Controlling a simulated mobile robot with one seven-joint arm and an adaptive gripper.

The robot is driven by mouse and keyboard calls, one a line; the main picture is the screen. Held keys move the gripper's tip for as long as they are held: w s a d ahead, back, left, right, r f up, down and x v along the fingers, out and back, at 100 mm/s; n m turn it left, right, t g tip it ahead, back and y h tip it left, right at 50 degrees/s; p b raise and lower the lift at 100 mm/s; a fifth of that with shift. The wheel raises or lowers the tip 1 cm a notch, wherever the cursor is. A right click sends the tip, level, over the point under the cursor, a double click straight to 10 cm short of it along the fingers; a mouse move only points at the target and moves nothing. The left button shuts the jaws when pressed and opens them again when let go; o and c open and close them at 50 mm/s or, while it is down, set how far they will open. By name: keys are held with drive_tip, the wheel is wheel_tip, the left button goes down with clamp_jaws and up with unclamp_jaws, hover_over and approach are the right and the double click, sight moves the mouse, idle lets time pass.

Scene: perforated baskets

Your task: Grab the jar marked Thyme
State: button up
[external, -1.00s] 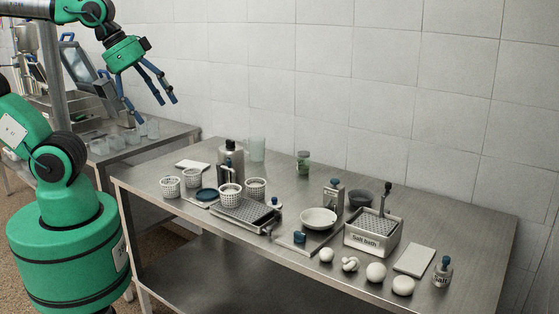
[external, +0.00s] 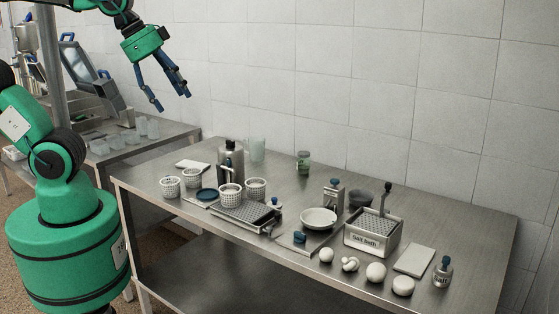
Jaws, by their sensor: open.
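A small glass jar with green contents and a dark lid (external: 303,162) stands upright near the back of the steel table. It looks like a herb jar, but its label is too small to read. My gripper (external: 172,101) is open and empty, its blue fingers pointing down. It hangs in the air at the upper left, well above and to the left of the jar, touching nothing. Another jar, with a blue top and marked Salt (external: 442,272), stands at the table's right front.
Perforated baskets (external: 231,193), a dark steel bottle (external: 231,150) and a clear cup (external: 257,149) stand left of the green jar. A white bowl (external: 319,218), a metal dispenser (external: 334,193) and a Salt bath box (external: 371,243) stand in front. Bare tabletop surrounds the jar.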

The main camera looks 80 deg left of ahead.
drive_tip(key=w+a+r+m+p, duration=0.1)
drive_tip(key=w+a+m, duration=0.15)
drive_tip(key=w, duration=0.35)
drive_tip(key=w+a+r+m+g+y+p, duration=0.1)
drive_tip(key=w+a+m, duration=0.15)
drive_tip(key=w, duration=0.35)
drive_tip(key=w+a+r+m+p, duration=0.1)
drive_tip(key=w+a, duration=0.3)
drive_tip(key=w, duration=0.1)
drive_tip(key=m+g+y+p, duration=0.1)
drive_tip(key=m+g+p, duration=0.2)
drive_tip(key=m+p, duration=1)
hover_over(303, 154)
drive_tip(key=s+d+b, duration=0.1)
drive_tip(key=d+b, duration=0.1)
drive_tip(key=b, duration=0.2)
wheel_tip(303, 154, down, 31)
drive_tip(key=m, duration=0.4)
drive_tip(key=shift+s+a, duration=0.1)
drive_tip(key=shift+f, duration=0.15)
drive_tip(key=shift+x, duration=4.2)
drive_tip(key=shift+a, duration=0.1)
